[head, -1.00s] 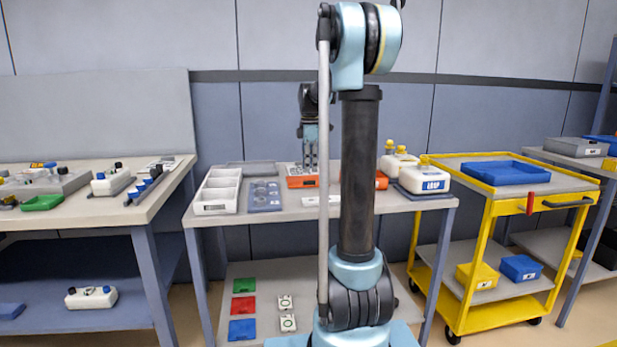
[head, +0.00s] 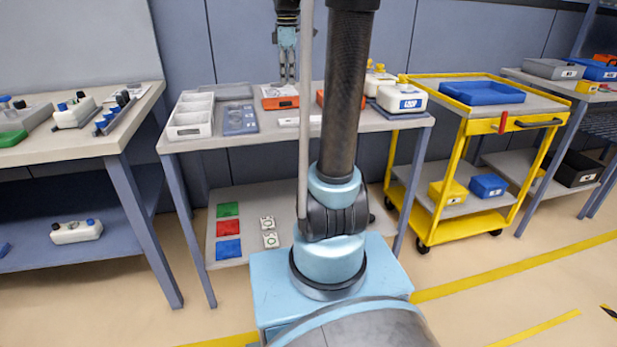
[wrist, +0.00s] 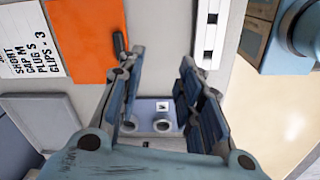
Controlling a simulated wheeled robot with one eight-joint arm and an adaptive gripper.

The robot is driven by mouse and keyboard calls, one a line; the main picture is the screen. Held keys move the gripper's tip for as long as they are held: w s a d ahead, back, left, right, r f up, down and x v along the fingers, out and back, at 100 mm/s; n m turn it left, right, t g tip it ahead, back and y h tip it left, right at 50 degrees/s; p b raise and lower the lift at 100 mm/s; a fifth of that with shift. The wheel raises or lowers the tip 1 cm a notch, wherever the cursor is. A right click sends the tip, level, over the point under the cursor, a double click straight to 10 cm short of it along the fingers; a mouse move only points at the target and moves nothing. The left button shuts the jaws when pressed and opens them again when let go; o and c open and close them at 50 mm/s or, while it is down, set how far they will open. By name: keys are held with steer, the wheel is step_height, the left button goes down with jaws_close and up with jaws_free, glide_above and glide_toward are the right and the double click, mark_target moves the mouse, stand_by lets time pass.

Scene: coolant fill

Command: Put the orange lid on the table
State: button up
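A second orange thing (head: 321,98) is mostly hidden behind my arm. I cannot tell whether either is the orange lid. My gripper (head: 288,77) hangs fingers down above the table near the first orange item. In the wrist view my gripper (wrist: 158,90) has its fingers wide apart, with nothing between them.
A grey-blue plate with round fittings (head: 240,120) and a white divided tray (head: 192,116) are at left. A white strip (wrist: 210,40) lies in front of the orange item. White jugs (head: 402,98) stand at right. A yellow cart (head: 465,130) is beside the table.

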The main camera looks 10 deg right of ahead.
steer(key=s+f+m+t, duration=0.1)
steer(key=s+f+m, duration=0.6)
steer(key=s+f, duration=0.4)
steer(key=s+f+m, duration=0.7)
steer(key=s+f, duration=0.5)
steer(key=s, duration=0.8)
steer(key=shift+f+m+t, duration=0.2)
steer(key=shift+m+t, duration=0.2)
steer(key=shift+s, duration=0.1)
